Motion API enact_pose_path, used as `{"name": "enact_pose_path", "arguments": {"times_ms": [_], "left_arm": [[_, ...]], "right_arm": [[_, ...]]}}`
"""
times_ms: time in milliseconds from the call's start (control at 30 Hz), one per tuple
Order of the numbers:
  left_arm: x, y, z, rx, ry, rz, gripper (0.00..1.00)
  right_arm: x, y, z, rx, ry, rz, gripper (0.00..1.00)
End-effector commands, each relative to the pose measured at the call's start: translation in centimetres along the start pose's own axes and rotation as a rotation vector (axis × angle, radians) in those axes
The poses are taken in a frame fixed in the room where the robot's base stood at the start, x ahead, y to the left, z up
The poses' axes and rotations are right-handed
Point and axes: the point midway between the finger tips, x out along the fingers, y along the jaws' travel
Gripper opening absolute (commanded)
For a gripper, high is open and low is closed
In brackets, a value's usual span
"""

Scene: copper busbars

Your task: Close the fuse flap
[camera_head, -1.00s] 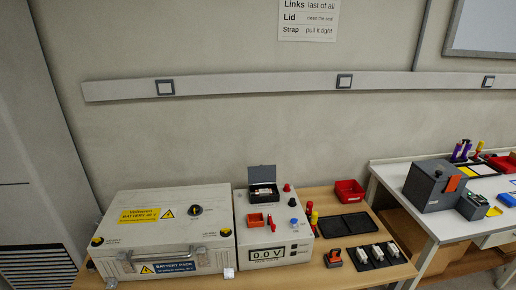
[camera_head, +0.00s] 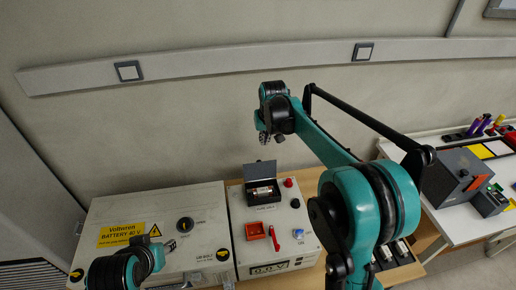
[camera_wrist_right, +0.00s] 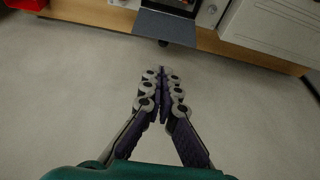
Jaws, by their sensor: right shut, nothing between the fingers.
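The fuse flap (camera_head: 260,170) is a dark grey lid, standing open and upright at the back of the black fuse holder (camera_head: 262,198) on the light-grey unit. A fuse with pale, reddish parts shows inside the holder. In the right wrist view the flap (camera_wrist_right: 164,27) is at the top middle. My right gripper (camera_head: 265,138) is above and behind the flap, against the wall in the head view. In the wrist view its fingers (camera_wrist_right: 162,75) are shut, empty and apart from the flap.
A large battery case (camera_head: 160,235) stands left of the unit (camera_head: 282,248). A red tray (camera_head: 255,231), a red switch handle and knobs sit on the unit's top. My right arm hides much of the bench to the right. A second table (camera_head: 450,222) with a dark box is further right.

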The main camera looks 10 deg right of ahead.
Motion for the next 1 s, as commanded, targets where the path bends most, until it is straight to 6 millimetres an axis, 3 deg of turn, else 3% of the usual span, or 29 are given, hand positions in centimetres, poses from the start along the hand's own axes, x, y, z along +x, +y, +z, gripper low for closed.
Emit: {"name": "enact_pose_path", "arguments": {"times_ms": [33,100,300,667,1000], "left_arm": [[-1.1,0.0,-0.8,0.000,0.000,0.000,0.40],[-1.8,0.0,-1.3,0.000,0.000,0.000,0.40],[-3.1,0.0,-2.2,0.000,0.000,0.000,0.40],[-2.8,0.0,-2.0,0.000,0.000,0.000,0.40],[-1.4,0.0,-1.0,0.000,0.000,0.000,0.40]], "right_arm": [[0.9,-0.1,-2.0,-0.001,-0.017,0.000,0.00],[2.8,-0.3,-3.7,-0.001,-0.041,0.000,0.00],[7.3,-0.7,-6.3,-0.002,-0.087,0.001,0.00],[11.6,-0.8,-6.5,-0.002,-0.104,0.001,0.00],[18.4,-0.8,-5.8,-0.002,-0.104,0.001,0.00]]}}
